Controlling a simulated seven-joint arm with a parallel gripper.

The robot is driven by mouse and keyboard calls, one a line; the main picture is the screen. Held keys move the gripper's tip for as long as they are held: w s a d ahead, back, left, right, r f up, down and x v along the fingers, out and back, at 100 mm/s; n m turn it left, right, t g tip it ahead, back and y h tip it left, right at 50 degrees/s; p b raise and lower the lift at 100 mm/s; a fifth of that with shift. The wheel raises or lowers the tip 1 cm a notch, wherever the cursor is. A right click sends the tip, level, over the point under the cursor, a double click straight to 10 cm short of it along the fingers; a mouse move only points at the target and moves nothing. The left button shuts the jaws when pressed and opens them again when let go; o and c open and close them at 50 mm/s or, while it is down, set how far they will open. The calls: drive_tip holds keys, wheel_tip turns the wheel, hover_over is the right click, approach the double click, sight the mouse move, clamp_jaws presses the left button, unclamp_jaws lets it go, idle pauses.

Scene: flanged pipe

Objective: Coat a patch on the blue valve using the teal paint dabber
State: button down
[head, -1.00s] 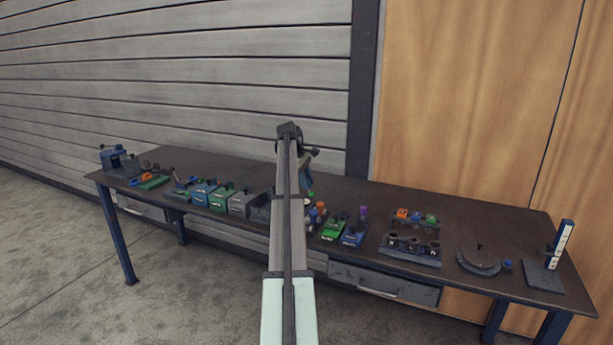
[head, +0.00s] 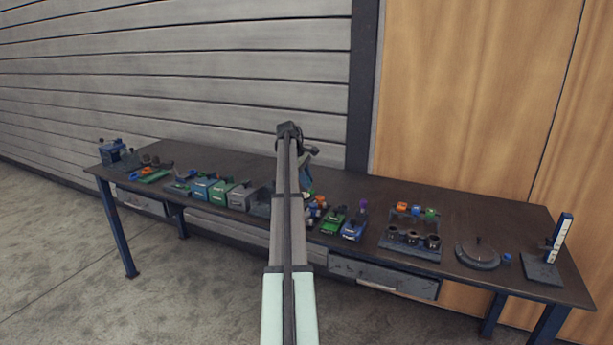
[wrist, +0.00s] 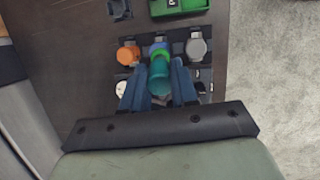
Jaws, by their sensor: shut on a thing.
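In the wrist view my gripper (wrist: 160,70) has its two blue fingers shut on the teal paint dabber (wrist: 160,85). The dabber points away from the wrist, over a row of round coloured parts. A blue part, seemingly the blue valve (wrist: 158,46), shows as a thin rim just beyond the dabber, between an orange round part (wrist: 128,54) and a grey one (wrist: 196,48). The dabber and a green rim hide most of it. I cannot tell whether the dabber touches it.
A white round part (wrist: 122,87) lies left of the fingers. A green box (wrist: 180,6) stands beyond the row.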

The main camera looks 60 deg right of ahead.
drive_tip(key=shift+f, duration=2)
drive_tip(key=shift+d+f, duration=0.8)
drive_tip(key=shift+d, duration=1.2)
drive_tip(key=a+r, duration=0.1)
drive_tip(key=a, duration=0.1)
drive_tip(key=a+r, duration=0.1)
drive_tip(key=a, duration=0.1)
drive_tip(key=shift+r, duration=3.05)
